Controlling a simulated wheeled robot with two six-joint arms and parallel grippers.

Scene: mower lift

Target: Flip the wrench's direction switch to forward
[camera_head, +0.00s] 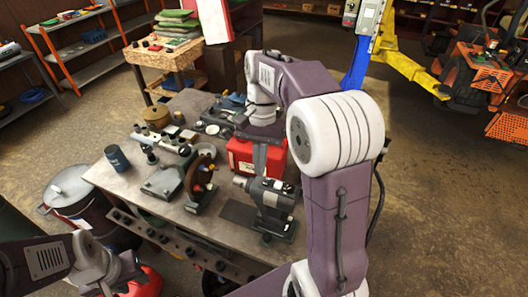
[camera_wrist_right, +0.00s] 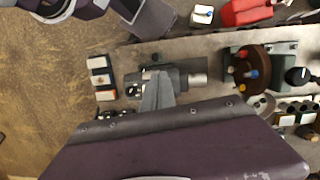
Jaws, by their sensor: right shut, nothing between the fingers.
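The wrench (camera_head: 268,198) is a dark grey power tool with a silver nose, standing on the workbench near its front right corner. It also shows in the right wrist view (camera_wrist_right: 184,76), seen from above. Its direction switch is too small to make out. My right gripper (camera_head: 259,166) is shut and empty, pointing down close over the wrench. In the wrist view the gripper's fingers (camera_wrist_right: 156,77) overlap the wrench's body; whether they touch it I cannot tell. My left gripper (camera_head: 125,272) is at the lower left, away from the bench; its fingers are not clear.
The workbench (camera_head: 105,177) holds a brown wheel-like fixture (camera_head: 200,172) left of the wrench and a red box (camera_head: 243,155) behind it. A lidded drum (camera_head: 70,187) stands beside the bench. Open floor lies to the right.

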